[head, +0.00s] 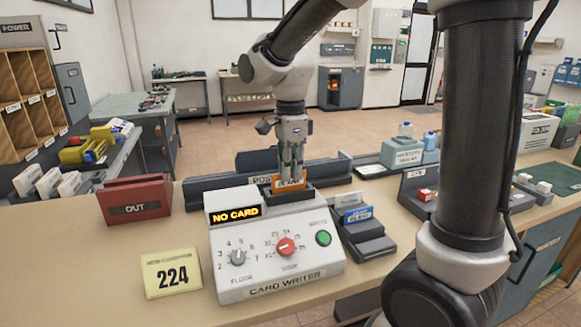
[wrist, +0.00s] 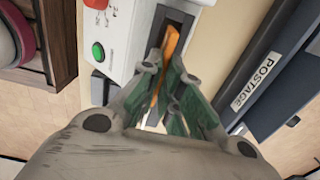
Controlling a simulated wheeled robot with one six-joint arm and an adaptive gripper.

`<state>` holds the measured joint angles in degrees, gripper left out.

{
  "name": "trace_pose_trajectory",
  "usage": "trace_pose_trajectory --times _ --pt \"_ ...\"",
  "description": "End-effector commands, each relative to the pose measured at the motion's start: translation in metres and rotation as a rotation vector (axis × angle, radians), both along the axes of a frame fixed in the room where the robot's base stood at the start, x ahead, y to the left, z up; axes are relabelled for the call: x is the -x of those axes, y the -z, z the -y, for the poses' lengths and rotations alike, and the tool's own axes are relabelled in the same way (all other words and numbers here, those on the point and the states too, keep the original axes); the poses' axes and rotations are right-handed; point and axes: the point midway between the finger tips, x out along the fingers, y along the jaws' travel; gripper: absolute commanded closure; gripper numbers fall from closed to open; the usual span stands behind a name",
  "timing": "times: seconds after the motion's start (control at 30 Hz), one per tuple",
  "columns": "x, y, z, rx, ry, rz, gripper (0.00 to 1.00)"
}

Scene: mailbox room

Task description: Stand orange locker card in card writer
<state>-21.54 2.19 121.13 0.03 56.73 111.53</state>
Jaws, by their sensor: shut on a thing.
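The orange locker card (head: 289,183) stands upright at the dark slot on top of the card writer (head: 275,252). My gripper (head: 291,172) is shut on the card from above. In the wrist view the card (wrist: 170,45) shows edge-on between my fingers (wrist: 165,95), its far end over or in the dark slot (wrist: 178,28); I cannot tell how deep it sits. The card writer is white, with two knobs and a green button (head: 323,238). Its display (head: 235,212) reads "NO CARD".
A holder with blue and white cards (head: 362,230) stands right of the writer. A dark postage tray (head: 225,185) lies behind it. A red "OUT" tray (head: 134,198) and a yellow "224" sign (head: 171,272) stand left. Counter between them is clear.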

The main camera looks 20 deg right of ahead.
Motion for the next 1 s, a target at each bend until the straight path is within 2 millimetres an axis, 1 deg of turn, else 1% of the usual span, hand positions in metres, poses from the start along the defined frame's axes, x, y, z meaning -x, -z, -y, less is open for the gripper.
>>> trace_pose_trajectory --times 0.1,0.3,0.33,0.4,0.43,0.47,0.77,1.0 --pt "0.000 0.006 0.000 0.000 0.000 -0.001 1.00" --pt "0.000 0.007 0.000 0.000 0.000 0.000 1.00" --pt "0.000 0.007 0.000 0.000 0.000 0.000 0.88" --pt "0.000 0.007 0.000 0.000 0.000 0.000 0.75" --pt "0.000 0.007 0.000 0.000 0.000 0.000 0.70" --pt "0.000 0.007 0.000 0.000 0.000 0.000 0.68" --pt "0.000 0.005 0.000 0.000 0.000 0.000 0.68" --pt "0.000 -0.013 0.000 0.000 0.000 0.001 0.68"
